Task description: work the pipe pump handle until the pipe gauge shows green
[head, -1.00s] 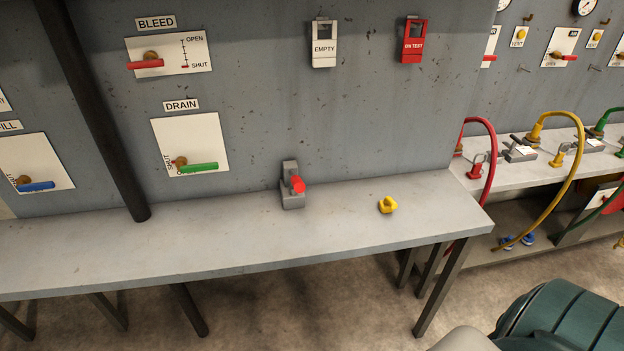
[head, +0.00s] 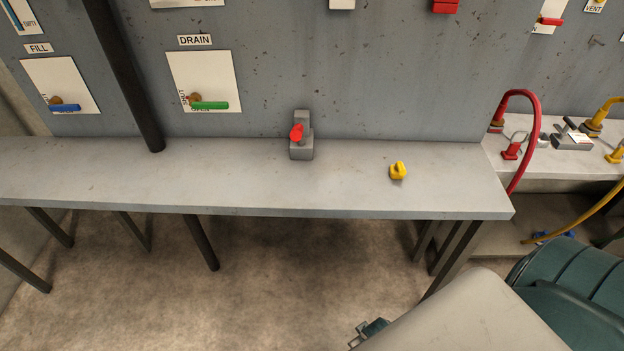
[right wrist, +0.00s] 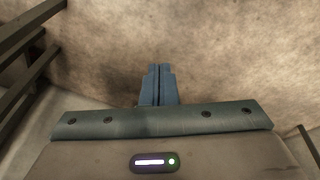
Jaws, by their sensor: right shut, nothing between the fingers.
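No pipe gauge dial shows now. I cannot make out a part that is surely the pipe pump handle. A small grey fixture with a red knob (head: 301,143) stands upright on the bench against the wall; I cannot tell if it belongs to the pump. My right gripper (head: 358,339) shows at the bottom edge of the head view, below and in front of the bench, apart from everything. In the right wrist view its blue-grey fingers (right wrist: 158,85) are together and empty, above bare floor. My left gripper is out of view.
The grey bench (head: 240,190) has a yellow piece (head: 398,171) on it. A dark pipe (head: 122,75) stands at the left. DRAIN (head: 208,85) and FILL (head: 60,88) levers are on the wall. A red hose (head: 537,125) is on the right-hand bench. Most of the bench top is clear.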

